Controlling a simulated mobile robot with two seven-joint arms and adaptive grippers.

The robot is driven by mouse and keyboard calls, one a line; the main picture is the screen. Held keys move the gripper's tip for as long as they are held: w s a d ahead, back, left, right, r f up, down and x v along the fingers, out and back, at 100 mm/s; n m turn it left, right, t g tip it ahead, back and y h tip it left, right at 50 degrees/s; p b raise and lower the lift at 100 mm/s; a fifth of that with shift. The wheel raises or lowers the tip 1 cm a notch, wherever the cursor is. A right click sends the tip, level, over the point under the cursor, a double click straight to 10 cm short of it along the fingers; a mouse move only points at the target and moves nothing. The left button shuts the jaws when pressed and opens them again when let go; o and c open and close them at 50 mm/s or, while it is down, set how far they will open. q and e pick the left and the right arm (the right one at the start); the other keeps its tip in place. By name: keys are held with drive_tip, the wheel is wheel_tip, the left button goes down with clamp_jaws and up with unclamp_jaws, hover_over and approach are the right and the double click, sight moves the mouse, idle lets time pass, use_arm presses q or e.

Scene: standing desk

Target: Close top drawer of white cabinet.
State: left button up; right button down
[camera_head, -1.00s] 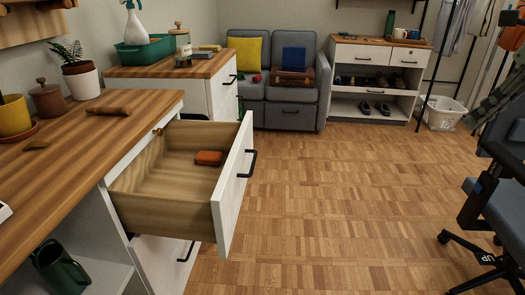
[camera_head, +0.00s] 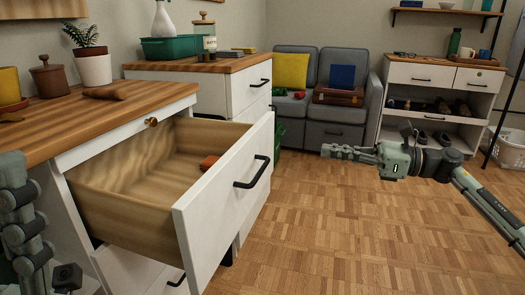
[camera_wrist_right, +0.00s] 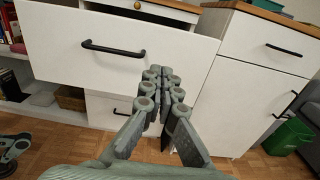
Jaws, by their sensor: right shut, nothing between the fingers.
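The white cabinet (camera_head: 100,147) with a wooden top stands at the left. Its top drawer (camera_head: 222,200) is pulled far out, with a black handle (camera_head: 252,172) on its white front. An orange-brown item (camera_head: 208,162) lies inside. My right gripper (camera_head: 328,151) is shut and empty, in the air to the right of the drawer front and apart from it. In the right wrist view its closed fingers (camera_wrist_right: 160,82) point toward the right part of the drawer front (camera_wrist_right: 70,50). Part of my left arm (camera_head: 24,222) shows at the left edge; its finger state is unclear.
A second white cabinet (camera_head: 240,90) stands behind, with a green bin (camera_wrist_right: 288,137) beside it. A grey sofa (camera_head: 335,100) and a shelf cabinet (camera_head: 430,75) are at the back. The wooden floor (camera_head: 350,235) to the right of the drawer is clear.

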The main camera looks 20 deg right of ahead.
sight(260, 142)
drive_tip(key=x, duration=1.4)
drive_tip(key=shift+w, duration=0.15)
